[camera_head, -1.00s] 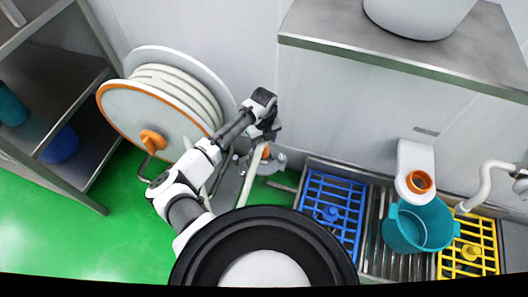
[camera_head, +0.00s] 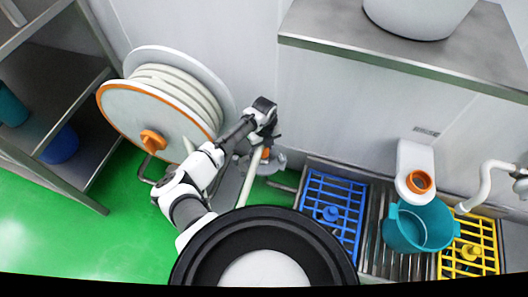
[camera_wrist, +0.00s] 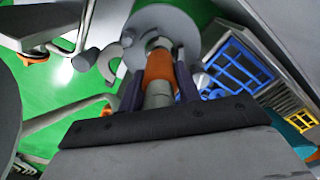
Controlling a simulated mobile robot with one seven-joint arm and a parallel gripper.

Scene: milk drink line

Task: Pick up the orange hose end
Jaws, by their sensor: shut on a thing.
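The orange hose end (camera_wrist: 159,68) stands between the two dark fingers of my gripper (camera_wrist: 160,88) in the wrist view, with a pale grey part below it. The fingers are shut on it from both sides. In the head view the orange end (camera_head: 265,154) shows as a small patch under my gripper (camera_head: 265,138), with the pale hose (camera_head: 250,178) running down from it. The gripper hides much of the end there. A round grey base (camera_wrist: 162,22) lies behind the end in the wrist view.
A hose reel (camera_head: 160,95) with an orange rim and knob stands at the left. A blue grate (camera_head: 333,205), a teal bucket (camera_head: 420,228) and a yellow grate (camera_head: 472,250) are at the right. A steel shelf (camera_head: 400,55) juts out above. Green floor (camera_head: 90,225) is free at lower left.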

